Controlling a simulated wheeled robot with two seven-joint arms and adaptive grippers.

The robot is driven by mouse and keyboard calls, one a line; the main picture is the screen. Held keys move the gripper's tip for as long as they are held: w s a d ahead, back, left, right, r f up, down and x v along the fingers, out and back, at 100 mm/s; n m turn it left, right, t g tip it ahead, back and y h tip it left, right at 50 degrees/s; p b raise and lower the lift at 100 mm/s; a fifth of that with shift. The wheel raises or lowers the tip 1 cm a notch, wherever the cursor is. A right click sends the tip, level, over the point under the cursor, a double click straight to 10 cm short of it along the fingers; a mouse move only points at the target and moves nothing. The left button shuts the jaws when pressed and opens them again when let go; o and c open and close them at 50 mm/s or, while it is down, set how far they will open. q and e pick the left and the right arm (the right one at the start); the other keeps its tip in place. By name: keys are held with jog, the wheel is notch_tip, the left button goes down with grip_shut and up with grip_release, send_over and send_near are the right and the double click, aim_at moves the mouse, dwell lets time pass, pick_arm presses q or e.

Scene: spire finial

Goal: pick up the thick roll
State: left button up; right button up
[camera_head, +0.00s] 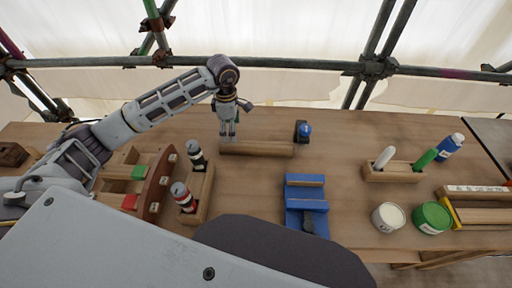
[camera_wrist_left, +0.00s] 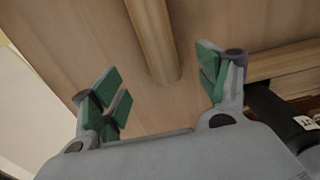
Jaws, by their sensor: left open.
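A thick, round wooden roll (camera_head: 262,149) lies on the table in the head view, its length running left to right. In the left wrist view the roll (camera_wrist_left: 152,38) comes in from the top, and its rounded end shows between and a little beyond my fingertips. My left gripper (camera_head: 229,136) points down at the roll's left part in the head view. Its green-padded fingers (camera_wrist_left: 160,84) are open, with bare table showing on both sides of the roll. I see no contact with it. My right gripper is not in view.
A wooden holder (camera_head: 203,205) with two banded cylinders stands to the left, beside a wooden rack (camera_head: 157,185). A blue stepped block (camera_head: 304,190) stands in front and a blue-and-black item (camera_head: 303,131) to the right. Cans (camera_head: 432,218) stand farther right.

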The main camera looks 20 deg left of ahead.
aim_at(234, 145)
pick_arm(q)
notch_tip(234, 145, down, 4)
jog(key=shift+f, duration=0.45)
jog(key=shift+d+f+p, duration=0.2)
jog(key=shift+f+p, duration=0.4)
jog(key=shift+f, duration=1.8)
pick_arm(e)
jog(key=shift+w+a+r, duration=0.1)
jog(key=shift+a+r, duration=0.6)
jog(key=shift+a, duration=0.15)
pick_arm(q)
jog(key=c, duration=1.3)
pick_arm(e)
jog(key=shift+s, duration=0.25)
